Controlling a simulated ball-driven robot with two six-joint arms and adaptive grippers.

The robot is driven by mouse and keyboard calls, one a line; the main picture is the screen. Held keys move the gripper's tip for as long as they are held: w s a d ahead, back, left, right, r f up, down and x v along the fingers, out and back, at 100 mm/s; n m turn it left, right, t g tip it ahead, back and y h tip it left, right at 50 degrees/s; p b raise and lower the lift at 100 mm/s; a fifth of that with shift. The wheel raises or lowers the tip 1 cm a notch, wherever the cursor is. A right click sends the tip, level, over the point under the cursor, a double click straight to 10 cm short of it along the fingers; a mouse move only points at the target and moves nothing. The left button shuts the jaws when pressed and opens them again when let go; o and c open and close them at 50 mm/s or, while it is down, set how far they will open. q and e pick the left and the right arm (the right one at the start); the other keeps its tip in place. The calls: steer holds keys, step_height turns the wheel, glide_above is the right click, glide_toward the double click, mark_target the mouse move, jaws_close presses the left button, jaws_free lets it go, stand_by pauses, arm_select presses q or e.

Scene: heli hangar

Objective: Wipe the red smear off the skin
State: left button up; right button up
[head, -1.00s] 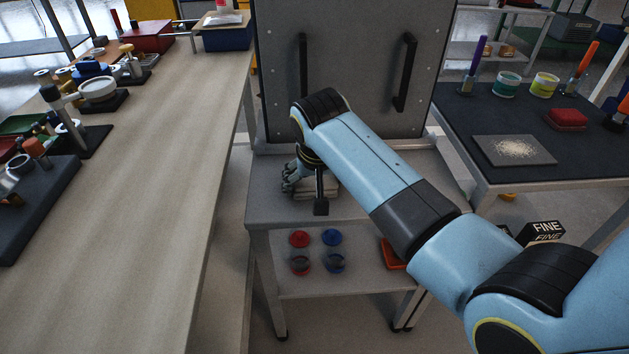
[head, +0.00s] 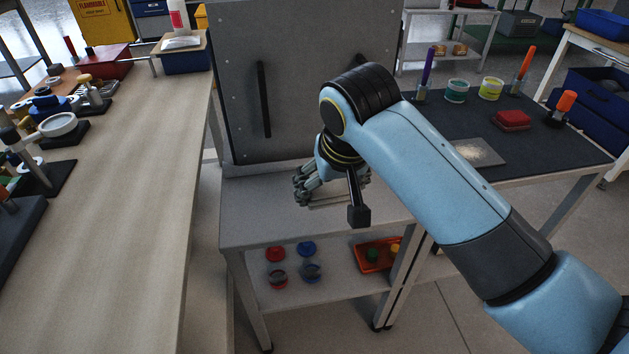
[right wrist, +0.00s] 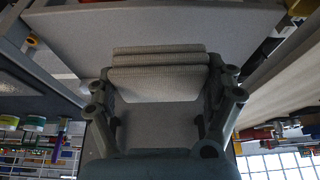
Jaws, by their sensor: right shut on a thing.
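My right gripper (head: 325,192) is low over the grey stand top (head: 255,210), in front of the panel. It is shut on a pale folded cloth (right wrist: 160,80), which shows between the fingers in the right wrist view. In the head view the cloth is mostly hidden by the hand, and I cannot tell if it still touches the stand. The upright grey panel with black handles (head: 285,75), which seems to be the skin, stands at the back of the stand. I see no red smear on its visible face. My left gripper is out of view.
A long workbench (head: 140,190) with tools runs along the left. A dark-topped table (head: 560,150) at right holds pots, brushes, a red pad (head: 513,120) and a powdery plate. The stand's lower shelf holds small red and blue containers and an orange tray (head: 372,255).

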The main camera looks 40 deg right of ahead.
steer(key=shift+s, duration=0.1)
steer(key=o, duration=0.4)
steer(key=c, duration=0.4)
